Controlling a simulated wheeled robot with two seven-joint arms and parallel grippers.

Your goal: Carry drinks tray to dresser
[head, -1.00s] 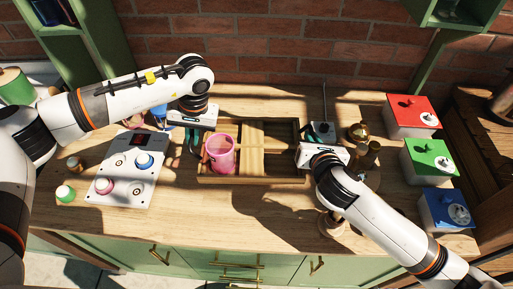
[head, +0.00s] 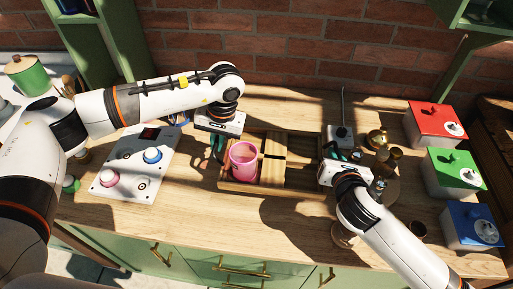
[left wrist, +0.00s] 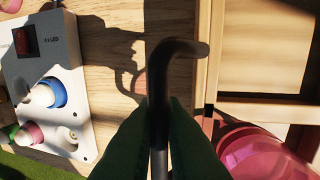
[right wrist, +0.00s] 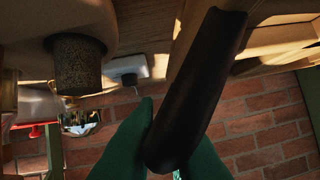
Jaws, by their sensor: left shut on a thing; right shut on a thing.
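The wooden drinks tray (head: 228,187) is on or just above the wooden counter, below the brick wall; I cannot tell if a gap is under it. A pink cup (head: 243,161) stands in its left part; the cup also shows in the left wrist view (left wrist: 262,152). My left gripper (head: 217,150) is shut on a dark bent handle (left wrist: 158,85) at the tray's left end. My right gripper (head: 332,158) is at the tray's right end; in the right wrist view its green fingers are shut on a thick dark handle (right wrist: 203,80).
A white panel with knobs (head: 135,165) lies left of the tray. Red (head: 435,120), green (head: 452,172) and blue (head: 472,225) lidded boxes line the right side. The counter in front of the tray is mostly clear.

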